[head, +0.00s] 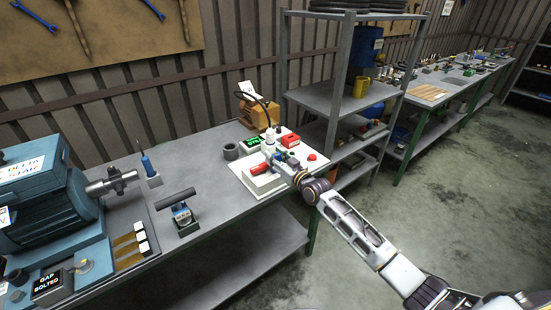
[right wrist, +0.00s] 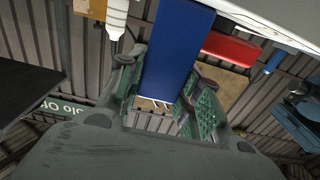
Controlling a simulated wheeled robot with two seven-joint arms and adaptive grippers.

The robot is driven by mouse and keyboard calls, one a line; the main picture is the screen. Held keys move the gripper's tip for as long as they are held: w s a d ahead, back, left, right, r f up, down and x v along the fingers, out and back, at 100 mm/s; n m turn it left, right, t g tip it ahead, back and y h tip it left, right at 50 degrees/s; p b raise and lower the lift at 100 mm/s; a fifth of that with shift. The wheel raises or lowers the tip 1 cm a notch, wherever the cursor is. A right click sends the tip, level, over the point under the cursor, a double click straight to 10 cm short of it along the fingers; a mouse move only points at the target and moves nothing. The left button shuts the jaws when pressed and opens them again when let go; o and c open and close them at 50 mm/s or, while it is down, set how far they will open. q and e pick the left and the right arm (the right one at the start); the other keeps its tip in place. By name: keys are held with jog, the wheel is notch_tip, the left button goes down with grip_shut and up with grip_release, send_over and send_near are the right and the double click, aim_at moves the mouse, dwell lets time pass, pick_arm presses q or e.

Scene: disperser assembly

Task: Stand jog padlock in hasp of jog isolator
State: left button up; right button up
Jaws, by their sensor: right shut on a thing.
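My right gripper (head: 284,157) is over the white board (head: 247,182) on the bench, among its fittings. In the right wrist view its green fingers (right wrist: 166,112) are shut on a blue block-shaped body (right wrist: 178,45), which looks like the jog padlock. The padlock's shackle cannot be made out. A red part (head: 260,169) lies on a pale box on the board, left of the gripper. I cannot tell which fitting is the jog isolator, and its hasp is hidden or too small to see. My left gripper is not in view.
On the board are a green-faced unit (head: 253,142), a red block (head: 290,140) and a red button (head: 312,157). A dark ring (head: 231,151) stands beside it. A blue motor (head: 45,200) fills the bench's left end. A shelf rack (head: 340,95) stands behind right.

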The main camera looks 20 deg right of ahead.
jog(key=o, duration=1.2)
jog(key=shift+f, duration=0.15)
jog(key=shift+s, duration=0.2)
jog(key=shift+v, duration=5.8)
jog(key=shift+f, duration=0.1)
